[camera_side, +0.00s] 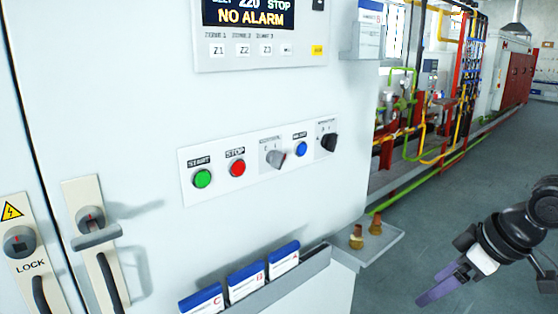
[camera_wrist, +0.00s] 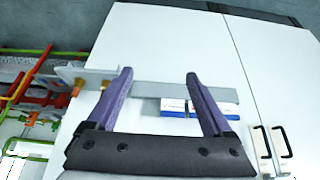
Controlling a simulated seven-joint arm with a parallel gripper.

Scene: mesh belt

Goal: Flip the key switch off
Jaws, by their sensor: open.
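A control strip (camera_side: 190,162) on the white cabinet front carries a green START button (camera_side: 202,179), a red STOP button (camera_side: 238,168), a grey rotary switch (camera_side: 276,158), a blue button (camera_side: 301,149) and a black rotary switch (camera_side: 328,142). The small labels over the two rotary switches are too blurred to read, so I cannot tell for sure which is the key switch. My gripper (camera_side: 424,287) is at the lower right, well apart from the strip, open and empty. In the wrist view my gripper (camera_wrist: 159,75) shows two spread purple fingers; neither rotary switch is recognisable there.
A side shelf (camera_side: 383,242) with two brass fittings (camera_side: 366,237) sticks out between my gripper and the strip. A document rack (camera_side: 310,262) juts out below the strip. Cabinet handles (camera_side: 97,238) protrude at left. Open floor lies at right.

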